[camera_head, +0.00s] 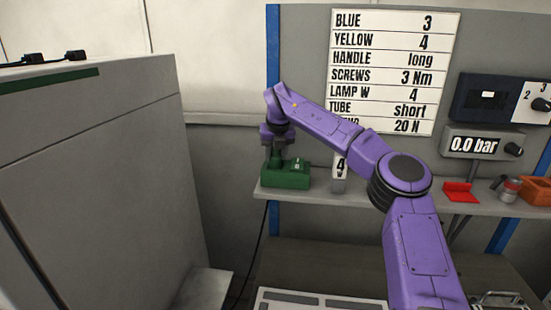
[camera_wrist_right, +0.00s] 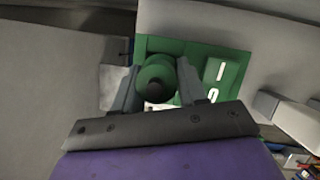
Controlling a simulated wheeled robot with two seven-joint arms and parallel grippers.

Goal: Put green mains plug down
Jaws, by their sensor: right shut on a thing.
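My right gripper (camera_head: 274,156) points down over the left end of the shelf. It is shut on the green mains plug (camera_wrist_right: 155,80), a round green body with a dark centre, seen between the two grey fingers in the right wrist view. The plug sits at or on the green socket box (camera_head: 290,177), which stands on the shelf. The box also shows in the right wrist view (camera_wrist_right: 228,68), with white switch marks on it. I cannot tell whether the plug is seated in the box. My left gripper is not in view.
A grey shelf (camera_head: 340,200) runs below a white sign (camera_head: 394,70). A small grey block (camera_head: 339,172) stands right of the box. A red holder (camera_head: 459,192) and an orange bin (camera_head: 536,190) are further right. A large grey cabinet (camera_head: 95,180) fills the left.

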